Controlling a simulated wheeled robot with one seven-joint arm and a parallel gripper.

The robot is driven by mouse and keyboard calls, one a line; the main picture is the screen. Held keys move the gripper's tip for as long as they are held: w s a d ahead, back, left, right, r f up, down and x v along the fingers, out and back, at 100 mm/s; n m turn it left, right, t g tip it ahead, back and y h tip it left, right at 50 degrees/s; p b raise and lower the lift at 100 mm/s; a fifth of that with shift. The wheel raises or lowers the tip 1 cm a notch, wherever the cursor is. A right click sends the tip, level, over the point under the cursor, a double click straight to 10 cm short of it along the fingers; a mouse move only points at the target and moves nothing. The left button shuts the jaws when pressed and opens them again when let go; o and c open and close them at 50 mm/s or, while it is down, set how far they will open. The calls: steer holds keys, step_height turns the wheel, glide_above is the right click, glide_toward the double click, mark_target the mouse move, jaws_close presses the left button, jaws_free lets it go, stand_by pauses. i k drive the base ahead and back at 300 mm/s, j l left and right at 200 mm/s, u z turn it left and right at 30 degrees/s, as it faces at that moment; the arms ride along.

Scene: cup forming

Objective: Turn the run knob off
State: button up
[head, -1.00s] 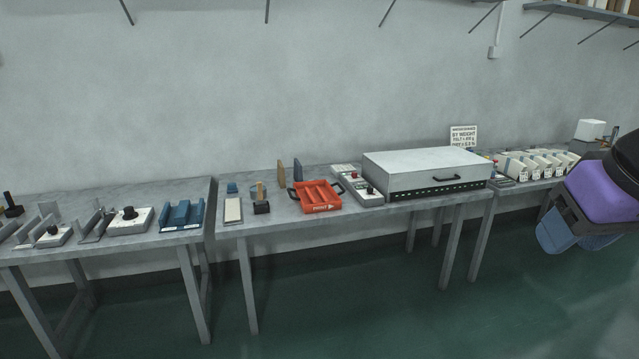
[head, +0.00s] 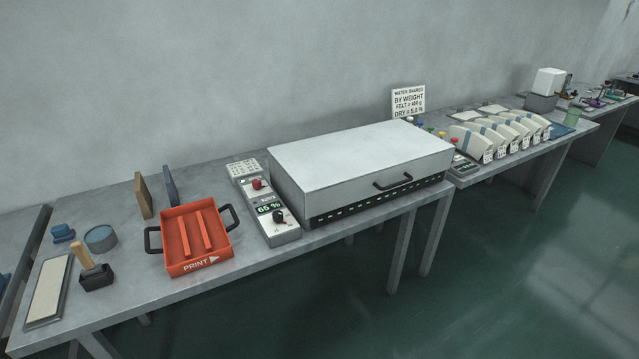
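A control unit (head: 272,215) stands against the left side of a large pale box-shaped machine (head: 360,165). I cannot read which knob is marked run, nor whether either is on or off. My gripper is not in this view.
An orange tray (head: 170,262) marked PRINT, with black handles, sits left of the control unit. A dark block with a wooden handle (head: 82,254) stands farther left. A sign (head: 408,102) and several pale arched units (head: 470,141) are at right. Open green floor (head: 480,270) lies in front.

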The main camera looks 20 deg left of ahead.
mark_target(257, 182)
steer(key=i+l+u, duration=0.15)
steer(key=i+l, duration=0.15)
steer(key=i, duration=0.2)
steer(key=i+l+u, duration=0.2)
steer(key=i+l, duration=0.15)
steer(key=i, duration=0.2)
steer(key=i+l+u, duration=0.2)
steer(key=u, duration=0.2)
steer(key=i+l+u, duration=0.15)
steer(key=l+u, duration=0.2)
steer(key=i+l+u, duration=0.1)
steer(key=l+u, duration=0.3)
steer(key=i+l+u, duration=0.1)
steer(key=l+u, duration=1.05)
steer(key=l, duration=0.2)
steer(key=l+u, duration=0.35)
steer(key=l, duration=0.2)
steer(key=k, duration=0.05)
